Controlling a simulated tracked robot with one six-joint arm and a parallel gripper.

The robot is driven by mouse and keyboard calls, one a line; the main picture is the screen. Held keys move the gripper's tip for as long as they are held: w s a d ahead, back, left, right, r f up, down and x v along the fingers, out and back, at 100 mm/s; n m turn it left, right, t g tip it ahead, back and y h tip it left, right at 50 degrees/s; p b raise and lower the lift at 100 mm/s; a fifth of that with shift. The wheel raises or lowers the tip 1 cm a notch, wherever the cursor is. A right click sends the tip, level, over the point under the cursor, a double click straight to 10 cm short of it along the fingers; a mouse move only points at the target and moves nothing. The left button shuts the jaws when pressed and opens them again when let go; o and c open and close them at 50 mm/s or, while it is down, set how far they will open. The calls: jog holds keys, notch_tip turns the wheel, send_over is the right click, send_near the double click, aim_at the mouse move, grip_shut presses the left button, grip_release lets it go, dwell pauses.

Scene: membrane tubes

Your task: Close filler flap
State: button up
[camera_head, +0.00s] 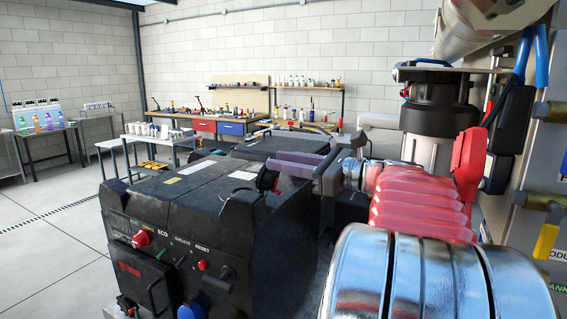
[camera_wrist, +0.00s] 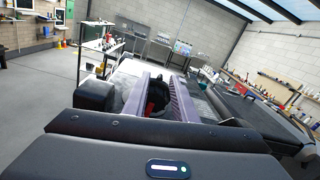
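My gripper (camera_head: 276,166) reaches left over the top of a black machine (camera_head: 185,205). In the wrist view its two purple-grey fingers (camera_wrist: 160,92) stand apart, so it is open. A dark rounded part with a bit of red (camera_wrist: 157,100) shows between and beyond the fingers. In the head view a small black upright part with red (camera_head: 268,182) is at the fingertips, on the machine's top edge. It may be the filler flap, but I cannot tell for sure. Whether the fingers touch it is also unclear.
The machine's front has a red knob (camera_head: 141,239), a red button (camera_head: 203,265) and a blue part (camera_head: 191,311). A white cart (camera_head: 160,140) stands behind it. Workbenches (camera_head: 215,118) line the back wall. The grey floor at left (camera_head: 45,240) is clear.

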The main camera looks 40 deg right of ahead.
grip_shut()
dwell(1.3)
